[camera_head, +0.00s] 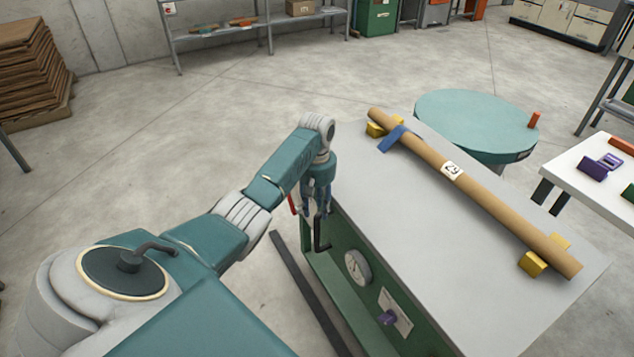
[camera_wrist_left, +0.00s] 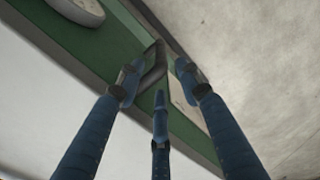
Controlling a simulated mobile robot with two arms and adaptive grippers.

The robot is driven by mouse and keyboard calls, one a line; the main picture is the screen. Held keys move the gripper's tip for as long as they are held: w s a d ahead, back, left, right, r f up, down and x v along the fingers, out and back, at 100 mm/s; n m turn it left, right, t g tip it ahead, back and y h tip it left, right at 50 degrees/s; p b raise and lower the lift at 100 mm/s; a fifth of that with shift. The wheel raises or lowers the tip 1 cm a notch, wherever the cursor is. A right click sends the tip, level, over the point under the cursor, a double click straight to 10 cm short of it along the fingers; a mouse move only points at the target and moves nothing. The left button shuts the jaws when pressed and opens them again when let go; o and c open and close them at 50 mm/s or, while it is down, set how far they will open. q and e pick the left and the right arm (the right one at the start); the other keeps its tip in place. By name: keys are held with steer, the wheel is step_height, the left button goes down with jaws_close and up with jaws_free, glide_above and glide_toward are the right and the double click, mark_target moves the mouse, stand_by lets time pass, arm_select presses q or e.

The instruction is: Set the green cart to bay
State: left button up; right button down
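The green cart (camera_head: 345,225) stands in front of me with a pale grey top (camera_head: 425,225). Its near side carries a round white dial (camera_head: 357,267) and a small plate with a purple knob (camera_head: 387,317). A black bent handle (camera_head: 321,236) shows at the cart's far left end, just below my left gripper (camera_head: 318,212). In the left wrist view, the blue fingers of that gripper (camera_wrist_left: 158,85) are spread apart, with the black handle (camera_wrist_left: 154,66) beyond and between their tips. I cannot tell whether they touch it. My right gripper is not in view.
A cardboard tube (camera_head: 470,190) lies across yellow blocks on the cart top. A round teal table (camera_head: 470,115) stands behind it, and a white table (camera_head: 575,165) to the right. A dark floor rail (camera_head: 300,285) runs beside the cart.

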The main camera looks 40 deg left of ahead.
arm_select(q)
steer(key=shift+r, duration=1.65)
